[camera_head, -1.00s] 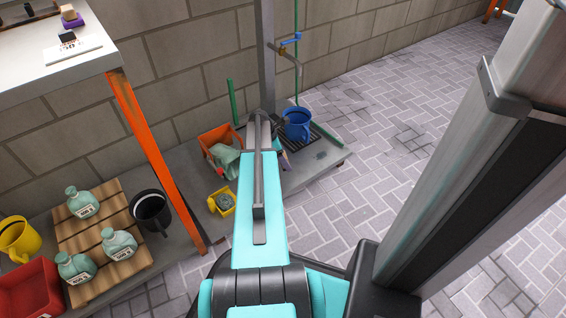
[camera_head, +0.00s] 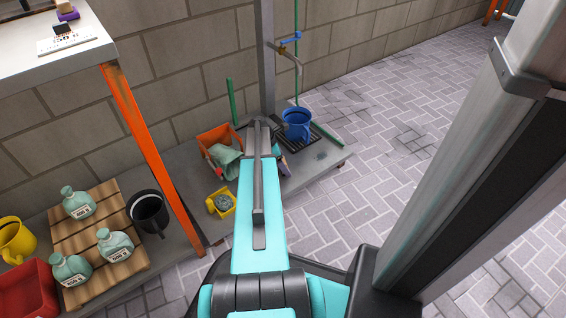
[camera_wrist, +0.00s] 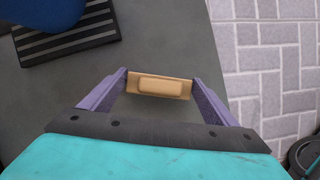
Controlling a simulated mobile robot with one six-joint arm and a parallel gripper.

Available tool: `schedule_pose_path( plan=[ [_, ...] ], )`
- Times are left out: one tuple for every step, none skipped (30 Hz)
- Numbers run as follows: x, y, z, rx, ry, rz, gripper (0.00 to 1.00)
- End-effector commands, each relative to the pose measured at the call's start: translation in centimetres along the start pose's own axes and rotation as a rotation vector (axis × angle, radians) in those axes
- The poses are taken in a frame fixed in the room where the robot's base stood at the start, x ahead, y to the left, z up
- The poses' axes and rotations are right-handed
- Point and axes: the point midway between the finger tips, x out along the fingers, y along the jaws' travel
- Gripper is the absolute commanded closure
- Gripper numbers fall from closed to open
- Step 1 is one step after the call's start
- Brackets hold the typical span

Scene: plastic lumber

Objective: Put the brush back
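The brush (camera_wrist: 160,87), a tan block with a raised middle, sits between the two purple fingers of my gripper (camera_wrist: 160,84) in the wrist view. Both fingertips appear to meet its ends, so my gripper looks shut on it. Its bristles are not visible. The grey slab (camera_wrist: 60,95) lies beneath. In the head view my arm hides most of the gripper and the brush; only a bit of purple finger shows at the arm's right side. An orange bin (camera_head: 215,138) with a greenish cloth stands left of my arm's end.
A blue bucket (camera_head: 297,123) stands on a dark grate (camera_head: 322,141) under a tap (camera_head: 287,48). A small yellow container (camera_head: 221,203) sits near the slab's front. A black bucket (camera_head: 149,212) and a pallet (camera_head: 75,241) with bottles are left. Paving right of the slab is clear.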

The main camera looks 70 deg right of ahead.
Motion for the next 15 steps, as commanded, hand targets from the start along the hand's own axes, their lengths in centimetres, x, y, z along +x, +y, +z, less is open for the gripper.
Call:
schedule_pose_path(
  plan=[
    [-0.01,0.01,0.00,0.000,0.000,0.000,0.09],
    [-0.02,0.00,0.01,0.000,0.000,0.000,0.04],
    [-0.02,0.00,0.00,0.000,0.000,0.000,0.04],
    [-0.02,0.00,0.00,0.000,0.000,0.000,0.04],
    [-0.02,0.00,0.00,0.000,0.000,0.000,0.04],
    [-0.02,0.00,0.00,0.000,0.000,0.000,0.04],
    [-0.02,0.00,0.00,0.000,0.000,0.000,0.04],
    [-0.02,0.00,0.00,0.000,0.000,0.000,0.04],
    [-0.02,-0.01,-0.01,0.000,0.000,0.000,0.04],
    [-0.02,-0.01,-0.01,0.000,0.000,0.000,0.04],
    [-0.03,0.00,0.00,0.000,0.000,0.000,0.04],
    [-0.04,-0.01,0.00,0.000,0.000,0.000,0.04],
    [-0.07,-0.02,0.01,0.000,0.000,0.000,0.04],
    [-0.11,-0.02,0.02,0.000,0.000,0.000,0.04],
    [-0.17,-0.03,0.04,0.000,0.000,0.000,0.04]
  ],
)
